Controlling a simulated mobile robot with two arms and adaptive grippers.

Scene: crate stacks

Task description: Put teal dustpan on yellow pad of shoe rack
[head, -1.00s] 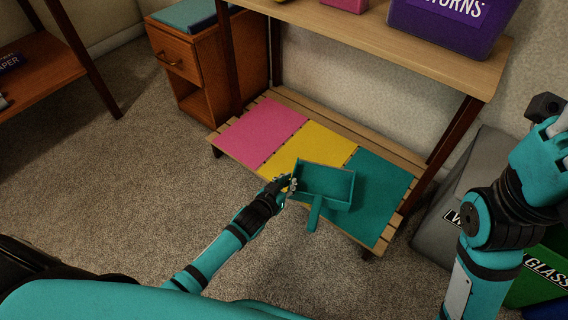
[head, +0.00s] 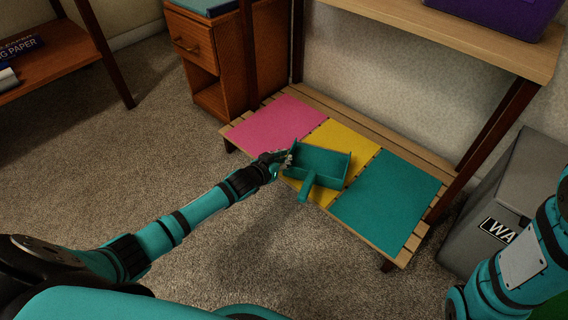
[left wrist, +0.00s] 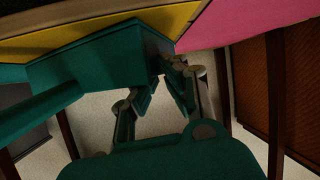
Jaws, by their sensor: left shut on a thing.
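The teal dustpan (head: 320,164) is held over the yellow pad (head: 348,141) of the low slatted shoe rack (head: 404,232) in the head view. Its handle (head: 306,187) points toward the rack's front edge. My left gripper (head: 287,159) is shut on the dustpan's left side. The left wrist view shows the dustpan (left wrist: 98,62) at the fingers (left wrist: 158,88), with the yellow pad (left wrist: 95,28) beyond it. I cannot tell whether the dustpan touches the pad. My right gripper is out of view; only part of that arm shows at the right edge.
A pink pad (head: 276,124) lies left of the yellow one and a teal pad (head: 388,200) right of it. A wooden shelf (head: 450,38) overhangs the rack. A wooden cabinet (head: 204,60) stands left, a grey bin (head: 505,205) right. Carpet in front is clear.

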